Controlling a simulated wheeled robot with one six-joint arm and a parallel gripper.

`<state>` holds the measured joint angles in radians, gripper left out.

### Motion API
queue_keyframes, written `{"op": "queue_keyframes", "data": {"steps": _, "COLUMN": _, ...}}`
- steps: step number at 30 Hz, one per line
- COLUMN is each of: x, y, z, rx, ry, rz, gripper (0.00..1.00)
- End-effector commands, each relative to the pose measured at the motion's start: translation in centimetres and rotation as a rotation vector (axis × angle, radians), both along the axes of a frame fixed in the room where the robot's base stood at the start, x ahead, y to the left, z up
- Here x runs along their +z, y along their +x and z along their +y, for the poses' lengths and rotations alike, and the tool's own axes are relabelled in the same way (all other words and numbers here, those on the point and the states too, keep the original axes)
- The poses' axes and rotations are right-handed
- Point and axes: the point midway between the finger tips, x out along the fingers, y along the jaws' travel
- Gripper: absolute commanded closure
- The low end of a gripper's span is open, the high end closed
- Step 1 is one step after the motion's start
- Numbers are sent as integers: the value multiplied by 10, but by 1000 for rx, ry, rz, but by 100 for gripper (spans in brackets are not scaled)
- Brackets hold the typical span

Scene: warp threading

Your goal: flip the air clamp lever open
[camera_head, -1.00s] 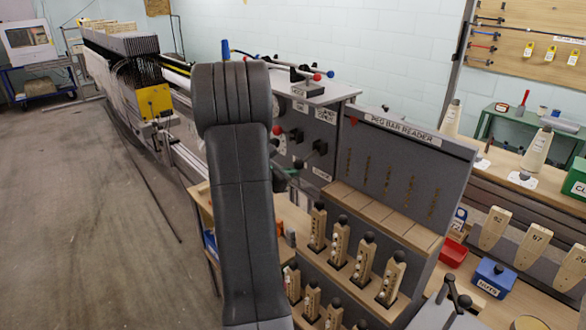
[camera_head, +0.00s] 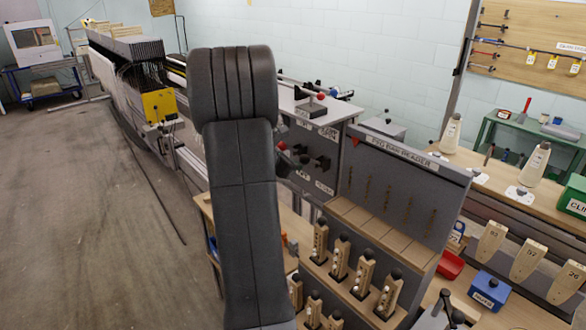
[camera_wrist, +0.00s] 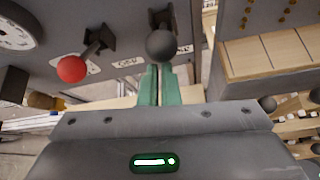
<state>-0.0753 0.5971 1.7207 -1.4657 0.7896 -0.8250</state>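Two levers stand on the grey panel in the wrist view: one with a black ball knob (camera_wrist: 161,46) and one with a red ball knob (camera_wrist: 72,69). Each has a small label below it, too blurred to read, so I cannot tell which is the air clamp lever. My gripper (camera_wrist: 159,72) has green fingers close together, with only a thin slit between them. Its tips are right at the lower side of the black knob; I cannot tell whether they touch. In the head view my arm hides the gripper; a red knob (camera_head: 282,146) and a black lever (camera_head: 322,163) show beside it.
A round dial (camera_wrist: 17,28) is left of the levers. The peg bar reader (camera_head: 403,153) stands right of the panel, with several wooden pegs (camera_head: 341,257) in front. A red-knobbed device (camera_head: 320,97) sits on the cabinet top. Open floor (camera_head: 90,210) lies to the left.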

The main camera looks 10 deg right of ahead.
Motion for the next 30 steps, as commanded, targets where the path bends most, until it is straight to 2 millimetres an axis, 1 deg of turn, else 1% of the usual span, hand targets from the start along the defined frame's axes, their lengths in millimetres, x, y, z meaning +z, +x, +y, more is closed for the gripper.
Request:
{"op": "queue_keyframes", "data": {"steps": 1, "x": 10, "y": 3, "z": -3, "rx": -3, "ry": -7, "rz": -15, "gripper": 100}}
{"op": "queue_keyframes", "data": {"steps": 6, "x": 17, "y": 4, "z": -4, "rx": -4, "ry": -10, "rz": -21, "gripper": 100}}
{"op": "queue_keyframes", "data": {"steps": 20, "x": 20, "y": 4, "z": -6, "rx": -7, "ry": -13, "rz": -21, "gripper": 100}}
{"op": "queue_keyframes", "data": {"steps": 23, "x": 17, "y": 4, "z": -5, "rx": -6, "ry": -13, "rz": -20, "gripper": 100}}
{"op": "queue_keyframes", "data": {"steps": 26, "x": 8, "y": 3, "z": -2, "rx": -6, "ry": -12, "rz": -17, "gripper": 100}}
{"op": "queue_keyframes", "data": {"steps": 29, "x": -8, "y": 3, "z": 5, "rx": -4, "ry": -10, "rz": -10, "gripper": 100}}
{"op": "queue_keyframes", "data": {"steps": 30, "x": -16, "y": 2, "z": 8, "rx": -3, "ry": -8, "rz": -5, "gripper": 100}}
